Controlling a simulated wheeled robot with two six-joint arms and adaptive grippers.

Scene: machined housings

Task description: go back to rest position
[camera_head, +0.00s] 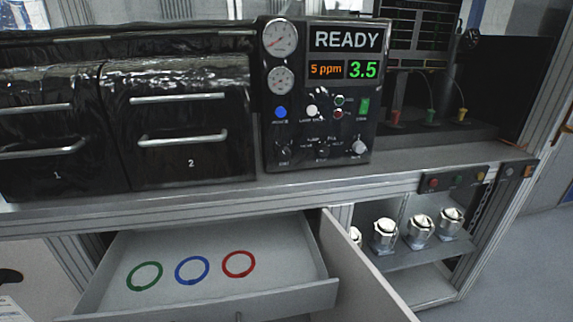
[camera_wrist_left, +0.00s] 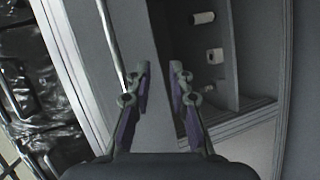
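My left gripper (camera_wrist_left: 160,80) shows in the left wrist view. Its two fingers stand apart, with a gap between the tips and nothing seen held. A grey panel, seemingly the open cabinet door (camera_wrist_left: 150,125), lies behind the fingers; the distance to it is unclear. The door also shows in the head view (camera_head: 362,275). I cannot make out either gripper in the head view. My right gripper is not in view.
An open drawer (camera_head: 205,300) holds a green ring (camera_head: 132,280), a blue ring (camera_head: 178,275) and a red ring (camera_head: 224,268). Several housings (camera_head: 420,232) stand on the cabinet shelf (camera_head: 425,257). A control panel (camera_head: 318,125) reading READY stands above, beside two closed handled fronts.

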